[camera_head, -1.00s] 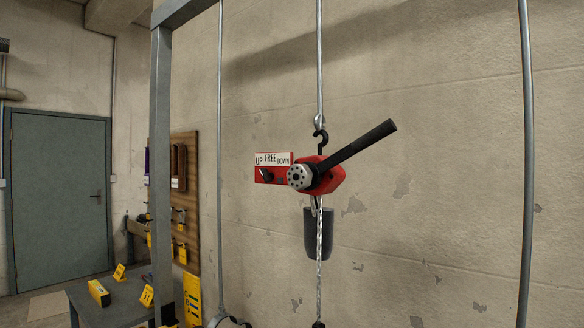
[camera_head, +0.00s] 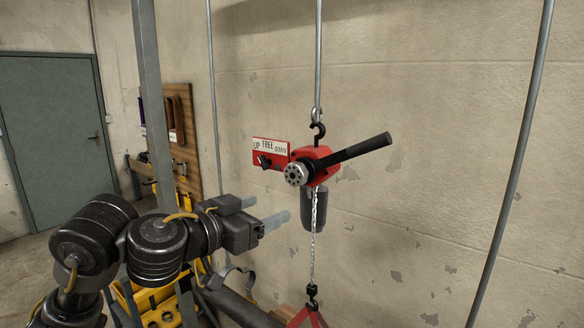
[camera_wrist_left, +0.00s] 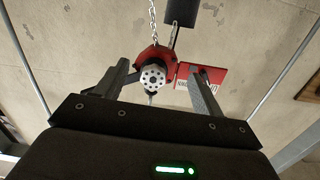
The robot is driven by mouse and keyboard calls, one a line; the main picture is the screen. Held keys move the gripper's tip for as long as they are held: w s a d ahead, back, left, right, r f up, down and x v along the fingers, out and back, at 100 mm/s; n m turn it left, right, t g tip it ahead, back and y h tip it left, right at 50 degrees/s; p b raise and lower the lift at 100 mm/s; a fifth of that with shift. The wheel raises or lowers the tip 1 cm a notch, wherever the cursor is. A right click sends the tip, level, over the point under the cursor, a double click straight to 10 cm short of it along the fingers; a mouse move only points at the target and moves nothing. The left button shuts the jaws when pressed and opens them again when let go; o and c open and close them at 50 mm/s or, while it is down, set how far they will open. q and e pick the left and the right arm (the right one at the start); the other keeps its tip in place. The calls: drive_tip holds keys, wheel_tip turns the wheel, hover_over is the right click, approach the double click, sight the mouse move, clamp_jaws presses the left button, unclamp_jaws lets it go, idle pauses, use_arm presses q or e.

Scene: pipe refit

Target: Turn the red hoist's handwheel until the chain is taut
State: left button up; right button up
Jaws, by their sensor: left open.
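The red hoist (camera_head: 318,156) hangs by a black hook from a rod in front of the wall. Its round silver handwheel (camera_head: 296,174) with dark holes faces me, and a black lever points up to the right. The chain (camera_head: 314,222) runs down from the hoist to a lower hook; I cannot tell how tight it is. My left gripper (camera_head: 266,210) is open and empty, below and left of the handwheel, apart from it. In the left wrist view the handwheel (camera_wrist_left: 153,76) shows between the two fingers. My right gripper is not in view.
A red selector plate (camera_head: 271,154) marked UP, FREE, DOWN sits left of the hoist. A black chain bag (camera_head: 315,210) hangs below it. Rods stand on both sides. A red sling (camera_head: 307,318) and a dark pipe (camera_head: 240,306) are below.

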use_arm(q)
drive_tip(key=t, duration=0.1)
approach(293, 175)
drive_tip(key=shift+m, duration=0.3)
drive_tip(key=x, duration=0.7)
drive_tip(key=shift+f+p, duration=0.1)
drive_tip(key=shift+p, duration=0.25)
drive_tip(key=shift+x, duration=1.2)
drive_tip(key=shift+c, duration=0.3)
drive_tip(key=c, duration=0.9)
